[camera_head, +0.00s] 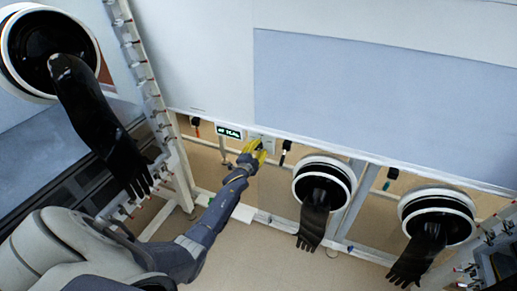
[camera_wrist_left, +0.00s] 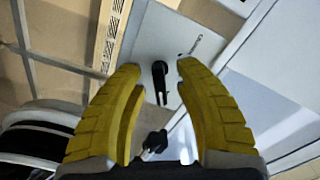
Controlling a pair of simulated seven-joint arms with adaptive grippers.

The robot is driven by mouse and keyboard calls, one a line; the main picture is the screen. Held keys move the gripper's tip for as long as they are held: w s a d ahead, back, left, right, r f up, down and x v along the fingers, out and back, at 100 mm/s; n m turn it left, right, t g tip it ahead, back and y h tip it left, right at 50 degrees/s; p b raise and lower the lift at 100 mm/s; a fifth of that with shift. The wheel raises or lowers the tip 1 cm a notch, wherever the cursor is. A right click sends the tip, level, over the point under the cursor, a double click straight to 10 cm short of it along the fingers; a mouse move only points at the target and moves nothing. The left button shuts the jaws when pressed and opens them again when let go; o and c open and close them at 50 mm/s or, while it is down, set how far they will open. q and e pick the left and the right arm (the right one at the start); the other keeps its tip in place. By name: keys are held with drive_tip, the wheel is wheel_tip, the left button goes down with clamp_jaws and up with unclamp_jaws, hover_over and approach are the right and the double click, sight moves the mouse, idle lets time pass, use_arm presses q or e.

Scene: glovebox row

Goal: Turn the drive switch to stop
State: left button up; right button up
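The drive switch looks to be the black handle (camera_wrist_left: 160,80) on a light grey plate (camera_wrist_left: 150,38) in the left wrist view. The handle lies between the yellow fingers of my left gripper (camera_wrist_left: 154,75), just beyond their tips, with a visible gap on each side. I cannot tell any contact. In the head view my left gripper (camera_head: 256,151) reaches up to the grey box (camera_head: 268,143) below the blue-grey panel and hides most of it; the handle cannot be made out there. My left gripper is open and empty. My right gripper is not in view.
A green-lit display (camera_head: 229,132) sits just left of the left gripper. A black hanging handle (camera_head: 286,147) is to its right. Black gloves hang from round ports at the left (camera_head: 100,120), middle (camera_head: 313,220) and right (camera_head: 418,258). The floor (camera_head: 265,260) below is clear.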

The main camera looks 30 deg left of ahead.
use_arm(q)
drive_tip(key=shift+c, duration=0.4)
clamp_jaws()
drive_tip(key=shift+n, duration=0.4)
drive_tip(key=shift+r+n, duration=0.1)
drive_tip(key=shift+n, duration=2.4)
drive_tip(key=shift+a, duration=0.1)
drive_tip(key=shift+o, duration=0.4)
unclamp_jaws()
drive_tip(key=shift+s, duration=0.15)
